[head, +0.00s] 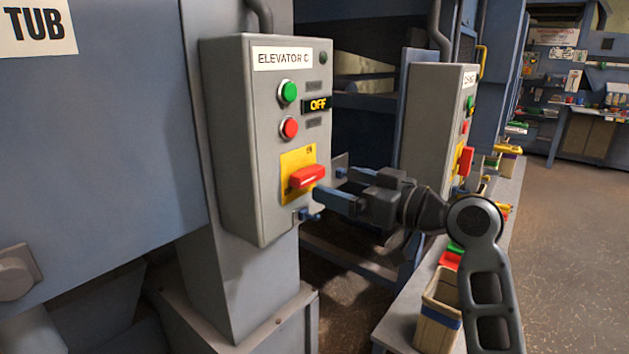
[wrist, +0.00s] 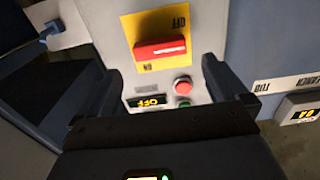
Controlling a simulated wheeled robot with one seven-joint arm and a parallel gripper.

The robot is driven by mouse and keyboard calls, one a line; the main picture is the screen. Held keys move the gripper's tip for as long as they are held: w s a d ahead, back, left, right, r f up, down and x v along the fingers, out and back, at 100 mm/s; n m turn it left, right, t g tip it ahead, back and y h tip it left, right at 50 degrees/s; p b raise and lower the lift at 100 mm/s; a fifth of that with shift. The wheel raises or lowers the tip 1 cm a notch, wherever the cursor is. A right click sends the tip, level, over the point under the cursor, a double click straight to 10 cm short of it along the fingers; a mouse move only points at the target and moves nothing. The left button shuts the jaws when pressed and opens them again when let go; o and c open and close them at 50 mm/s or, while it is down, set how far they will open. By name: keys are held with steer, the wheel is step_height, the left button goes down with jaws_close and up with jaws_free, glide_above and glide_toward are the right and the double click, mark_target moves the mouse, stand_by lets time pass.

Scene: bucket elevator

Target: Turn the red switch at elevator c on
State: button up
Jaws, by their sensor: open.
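The red switch (head: 306,177) is a rotary handle on a yellow plate (head: 297,160), low on the grey box labelled ELEVATOR C (head: 228,120). Its handle lies roughly crosswise. The box's small display (head: 318,104) reads OFF. In the wrist view the red switch (wrist: 160,49) lies across the yellow plate (wrist: 155,24), between OFF and ON marks. My gripper (head: 329,183) is open and empty, just right of the switch in the head view, its fingers pointing at the box. In the wrist view its fingers (wrist: 155,68) spread wider than the handle; contact is not visible.
A green button (head: 288,92) and a red button (head: 289,127) sit above the switch. A blue latch (head: 307,215) juts out below it. A second control box (head: 438,125) stands behind to the right. Bins (head: 438,310) line a ledge below my arm.

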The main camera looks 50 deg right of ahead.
mark_target(314, 176)
steer(key=w+p, duration=0.1)
steer(key=w, duration=0.5)
steer(key=shift+w+a, duration=0.1)
steer(key=shift+w, duration=0.25)
steer(key=shift+c, duration=0.3)
steer(key=c, duration=0.9)
